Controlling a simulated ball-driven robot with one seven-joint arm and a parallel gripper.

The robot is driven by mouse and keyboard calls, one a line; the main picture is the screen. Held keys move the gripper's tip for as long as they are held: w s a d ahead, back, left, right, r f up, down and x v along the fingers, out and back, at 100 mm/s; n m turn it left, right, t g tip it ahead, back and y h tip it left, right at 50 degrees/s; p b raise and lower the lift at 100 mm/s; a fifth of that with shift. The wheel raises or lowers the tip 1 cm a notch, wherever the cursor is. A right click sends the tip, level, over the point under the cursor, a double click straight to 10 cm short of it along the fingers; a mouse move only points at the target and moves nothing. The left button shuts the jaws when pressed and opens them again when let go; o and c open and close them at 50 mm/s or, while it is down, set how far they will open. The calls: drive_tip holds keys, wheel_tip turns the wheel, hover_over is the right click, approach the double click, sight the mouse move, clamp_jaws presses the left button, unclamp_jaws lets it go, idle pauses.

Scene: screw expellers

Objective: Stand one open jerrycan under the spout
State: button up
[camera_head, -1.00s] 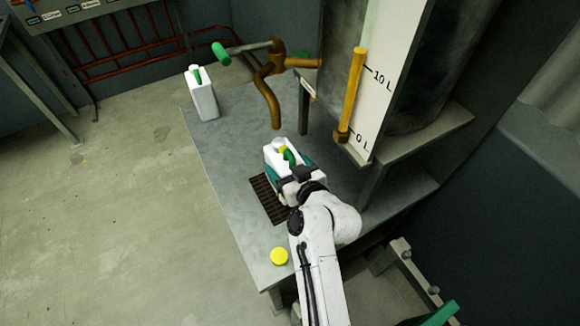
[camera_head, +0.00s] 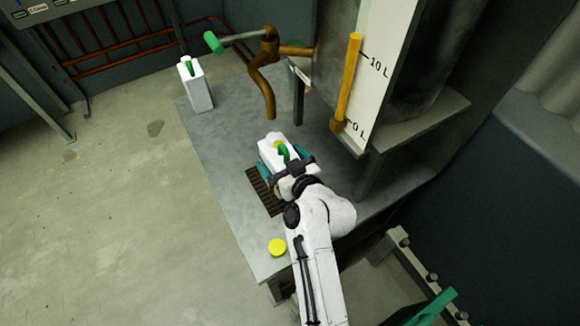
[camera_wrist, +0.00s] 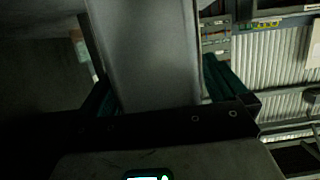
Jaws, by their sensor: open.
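A white jerrycan (camera_head: 268,154) with a green handle stands by the dark grate on the bench, in front of and below the brown spout (camera_head: 262,88). Yellow shows at its top; I cannot tell if this is a cap. My gripper (camera_head: 288,166) is open, with one teal finger on each side of this jerrycan. In the wrist view the jerrycan's pale wall (camera_wrist: 150,50) stands between the two fingers; I cannot tell if they touch it. A second white jerrycan (camera_head: 199,92) with a green handle stands upright at the bench's far left corner.
A yellow disc (camera_head: 277,247) lies near the bench's front edge. The dark grate (camera_head: 259,188) is partly covered by my gripper. A green-ended lever (camera_head: 214,42) sticks out from the spout. The tank (camera_head: 395,75) with a litre scale stands right. The bench's left side (camera_head: 220,150) is clear.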

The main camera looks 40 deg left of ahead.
drive_tip(key=b+v, duration=0.1)
drive_tip(key=v, duration=1.1)
drive_tip(key=shift+w, duration=0.1)
